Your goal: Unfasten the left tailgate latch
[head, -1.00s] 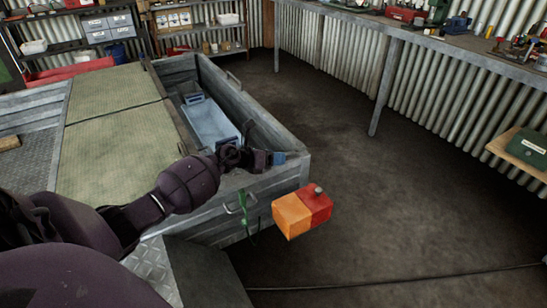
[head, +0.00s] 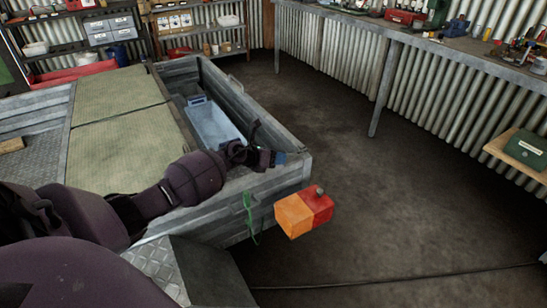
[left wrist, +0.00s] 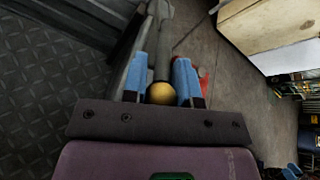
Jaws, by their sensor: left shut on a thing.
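The grey metal trailer (head: 262,188) has its tailgate corner at the middle of the head view. My left gripper (head: 278,158) is at the top of this corner, with its blue fingertips pointing right. My right gripper is not in view.
An orange and red tail light (head: 304,212) sticks out below the corner, and a green strap (head: 248,215) hangs beside it. A blue container (head: 215,125) lies inside the trailer. A workbench (head: 400,45) lines the back wall.

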